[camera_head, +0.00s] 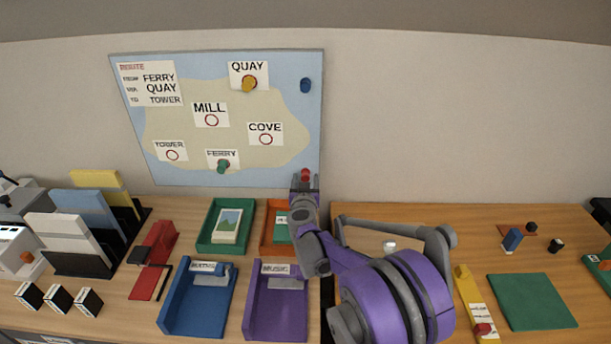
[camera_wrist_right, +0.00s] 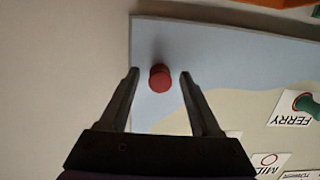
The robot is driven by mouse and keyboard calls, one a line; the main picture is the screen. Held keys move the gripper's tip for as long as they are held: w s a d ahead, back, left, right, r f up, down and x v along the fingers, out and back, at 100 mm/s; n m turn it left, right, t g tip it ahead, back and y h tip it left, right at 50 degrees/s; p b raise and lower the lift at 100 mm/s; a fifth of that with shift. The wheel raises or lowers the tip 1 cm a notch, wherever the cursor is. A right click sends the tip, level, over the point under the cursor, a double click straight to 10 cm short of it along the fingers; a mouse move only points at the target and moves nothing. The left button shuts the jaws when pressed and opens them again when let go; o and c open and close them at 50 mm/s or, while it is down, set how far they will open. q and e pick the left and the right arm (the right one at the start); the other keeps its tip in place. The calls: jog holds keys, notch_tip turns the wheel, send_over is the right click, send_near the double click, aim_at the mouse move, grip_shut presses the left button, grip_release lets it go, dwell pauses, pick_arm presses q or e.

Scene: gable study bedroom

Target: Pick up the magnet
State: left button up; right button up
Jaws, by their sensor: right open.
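A red magnet (camera_head: 305,174) sits on the lower right edge area of the map board (camera_head: 200,57); it also shows in the right wrist view (camera_wrist_right: 160,78). My right gripper (camera_head: 304,182) is open and reaches up to the board there. In the right wrist view its two fingertips (camera_wrist_right: 159,74) stand on either side of the red magnet, with a gap on each side. A yellow magnet (camera_head: 249,83) is at QUAY, a green magnet (camera_head: 223,166) at FERRY, and a blue magnet (camera_head: 305,86) at the upper right of the board. My left gripper is not in view.
Below the board are a green tray (camera_head: 204,246), an orange tray (camera_head: 264,248), a blue tray (camera_head: 171,320) and a purple tray (camera_head: 249,322). A green mat (camera_head: 530,301) lies on the right desk. My right arm covers part of the desks between them.

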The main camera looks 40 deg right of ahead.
grip_shut()
dwell(0.3)
jog(key=shift+s+a+r, duration=0.15)
jog(key=shift+a+r, duration=0.05)
jog(key=shift+r, duration=0.35)
notch_tip(320, 180, up, 6)
jog(key=shift+s+a+r+p, duration=0.1)
jog(key=shift+p, duration=0.35)
jog(key=f+v, duration=0.3)
jog(key=v, duration=1.6)
jog(key=shift+s+a, duration=0.15)
jog(key=shift+s, duration=0.05)
jog(key=shift+s+a+f, duration=0.1)
jog(key=shift+f, duration=0.05)
jog(key=shift+f+p+v, duration=0.15)
jog(key=shift+p+v, duration=0.2)
jog(key=shift+v, duration=0.6)
jog(key=shift+f+p+v, duration=0.15)
jog(key=shift+p+v, duration=0.15)
jog(key=shift+v, duration=0.65)
